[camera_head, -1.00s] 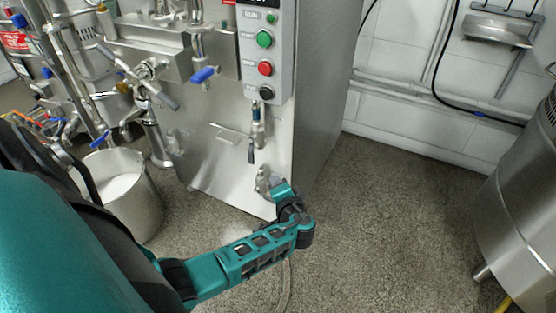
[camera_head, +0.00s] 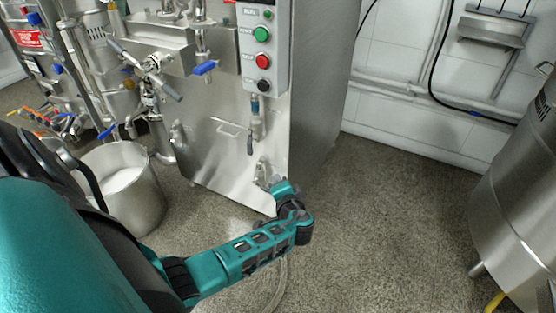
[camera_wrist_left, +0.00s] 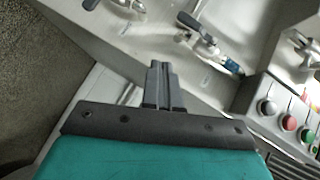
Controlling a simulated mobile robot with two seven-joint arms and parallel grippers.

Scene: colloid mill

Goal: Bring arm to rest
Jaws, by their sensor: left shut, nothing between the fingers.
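My left arm, teal and black, comes in from the left in the head view and reaches toward the lower front corner of the steel mill cabinet (camera_head: 235,135). My left gripper (camera_head: 262,172) is at its far end, small and partly hidden by the wrist. In the left wrist view the gripper (camera_wrist_left: 160,68) shows its two grey fingers together, with nothing between them. The fingers point toward the cabinet front, and I cannot tell whether they touch it. My right gripper is not in view.
A control panel with green, red and black buttons (camera_head: 262,48) is on the cabinet above the gripper. Valves with blue handles (camera_head: 205,68) are to its left. A steel bucket (camera_head: 135,205) with white contents stands at left. A steel vessel (camera_head: 520,190) stands at right. The floor between is clear.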

